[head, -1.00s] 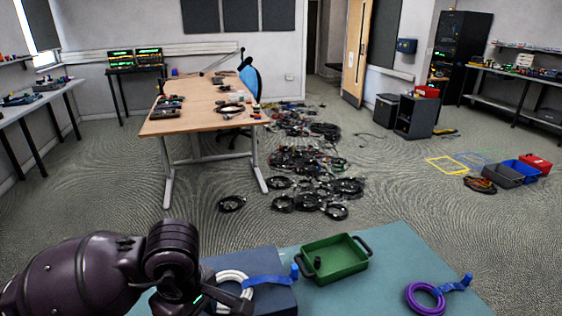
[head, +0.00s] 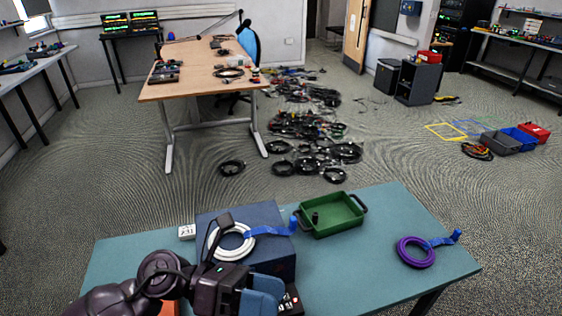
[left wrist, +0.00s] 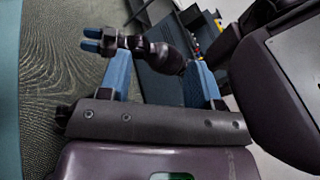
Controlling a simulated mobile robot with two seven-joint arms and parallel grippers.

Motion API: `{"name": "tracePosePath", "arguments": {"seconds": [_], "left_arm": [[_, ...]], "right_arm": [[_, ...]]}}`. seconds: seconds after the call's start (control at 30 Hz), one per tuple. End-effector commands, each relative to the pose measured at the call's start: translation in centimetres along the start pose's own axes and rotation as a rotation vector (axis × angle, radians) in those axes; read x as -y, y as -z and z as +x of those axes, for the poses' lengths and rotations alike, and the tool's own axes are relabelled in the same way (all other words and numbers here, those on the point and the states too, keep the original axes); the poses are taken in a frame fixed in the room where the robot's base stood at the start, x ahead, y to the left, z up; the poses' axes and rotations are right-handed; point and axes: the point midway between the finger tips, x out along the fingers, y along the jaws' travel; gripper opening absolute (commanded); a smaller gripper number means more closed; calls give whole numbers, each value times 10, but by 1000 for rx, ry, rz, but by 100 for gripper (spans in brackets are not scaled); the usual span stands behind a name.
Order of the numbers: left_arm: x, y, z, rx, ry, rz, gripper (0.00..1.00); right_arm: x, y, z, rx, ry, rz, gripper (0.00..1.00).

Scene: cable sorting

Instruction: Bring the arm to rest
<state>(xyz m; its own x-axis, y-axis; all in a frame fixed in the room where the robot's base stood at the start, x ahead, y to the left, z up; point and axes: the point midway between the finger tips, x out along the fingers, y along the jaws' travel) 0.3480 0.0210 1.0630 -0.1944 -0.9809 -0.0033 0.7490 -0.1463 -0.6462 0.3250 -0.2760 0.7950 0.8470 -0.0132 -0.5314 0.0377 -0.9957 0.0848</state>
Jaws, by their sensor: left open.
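My left arm comes in at the bottom left of the head view. Its gripper (head: 262,293) with blue fingers is low in front of the dark blue box (head: 285,266). In the left wrist view my left gripper (left wrist: 158,62) has its two blue fingers well apart, with nothing seen held between them. Beyond them in that view shows a dark arm with small blue fingertips (left wrist: 92,39), seemingly my right gripper; its opening is unclear. The right arm is not seen in the head view.
On the teal table (head: 350,275) are a white cable coil (head: 248,244) on the box, a green tray (head: 335,222) with a small black item, and a purple coil (head: 402,254) with a blue strap. A small white block (head: 187,231) lies left. Cable coils (head: 300,150) litter the floor.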

Motion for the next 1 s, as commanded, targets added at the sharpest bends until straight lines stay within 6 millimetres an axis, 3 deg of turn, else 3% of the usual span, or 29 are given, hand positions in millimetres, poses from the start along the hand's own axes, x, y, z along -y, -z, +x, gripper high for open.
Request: {"name": "tracePosePath", "arguments": {"seconds": [0.2, 0.37, 0.5, 0.7, 0.8, 0.9, 1.0], "left_arm": [[-29, -30, -49, 649, 34, -501, 58], [-70, -12, -114, 1113, 51, -888, 58], [-103, 41, -172, 1503, 68, -1223, 58], [-125, 146, -225, 1963, 107, -1624, 58], [-125, 193, -237, 2136, 130, -1776, 58], [-122, 227, -242, 2256, 151, -1883, 58], [-120, 247, -244, 2326, 164, -1945, 58]], "right_arm": [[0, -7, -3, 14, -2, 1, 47], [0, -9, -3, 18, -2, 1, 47], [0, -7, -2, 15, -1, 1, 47], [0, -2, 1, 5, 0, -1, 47], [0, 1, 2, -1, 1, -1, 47], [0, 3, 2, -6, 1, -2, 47], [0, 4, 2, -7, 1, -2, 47]]}}
